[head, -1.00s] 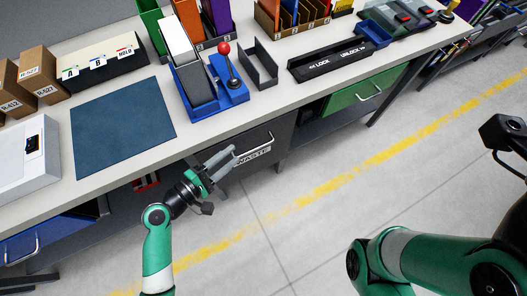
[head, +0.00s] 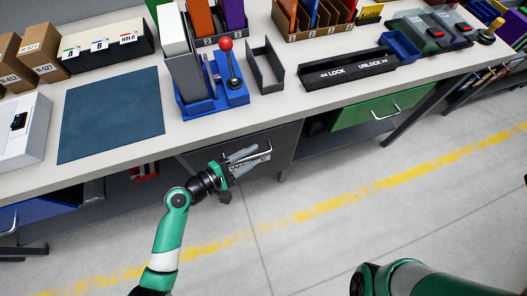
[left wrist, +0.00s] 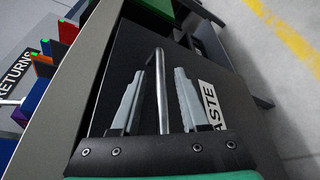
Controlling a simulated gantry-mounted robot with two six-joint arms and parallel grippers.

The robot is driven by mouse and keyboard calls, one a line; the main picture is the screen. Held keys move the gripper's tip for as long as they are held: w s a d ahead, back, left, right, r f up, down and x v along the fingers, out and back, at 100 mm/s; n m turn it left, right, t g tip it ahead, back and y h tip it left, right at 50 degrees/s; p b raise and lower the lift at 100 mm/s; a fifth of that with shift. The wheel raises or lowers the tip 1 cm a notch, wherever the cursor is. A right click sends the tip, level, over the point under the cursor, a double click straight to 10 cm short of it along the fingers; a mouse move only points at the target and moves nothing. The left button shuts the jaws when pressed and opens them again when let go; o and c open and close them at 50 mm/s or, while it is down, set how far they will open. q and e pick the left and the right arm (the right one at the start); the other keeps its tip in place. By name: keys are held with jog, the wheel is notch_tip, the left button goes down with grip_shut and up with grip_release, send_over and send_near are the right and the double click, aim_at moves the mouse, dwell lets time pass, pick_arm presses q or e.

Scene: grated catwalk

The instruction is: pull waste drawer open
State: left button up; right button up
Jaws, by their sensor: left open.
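The waste drawer (head: 285,140) has a dark grey front under the bench, with a white WASTE label and a light metal bar handle (head: 262,155). It looks closed. My left gripper (head: 256,156) is at the handle with its fingers open. In the left wrist view, the bar handle (left wrist: 161,90) runs between the two open fingers (left wrist: 160,75), with visible gaps to both. The WASTE label (left wrist: 211,102) is partly hidden behind the right finger. My right gripper is out of view; only a green link of my right arm shows at lower right.
The bench top (head: 180,135) overhangs the drawer closely. A green drawer (head: 365,108) with its own handle is to the right, and a blue drawer (head: 35,213) is at far left. The floor (head: 330,235) in front is clear.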

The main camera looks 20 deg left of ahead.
pick_arm(q)
jog(key=shift+w+d, duration=0.15)
jog(key=shift+w, duration=0.05)
jog(key=shift+s, duration=0.15)
jog(key=shift+c, duration=0.3)
grip_shut()
dwell(1.0)
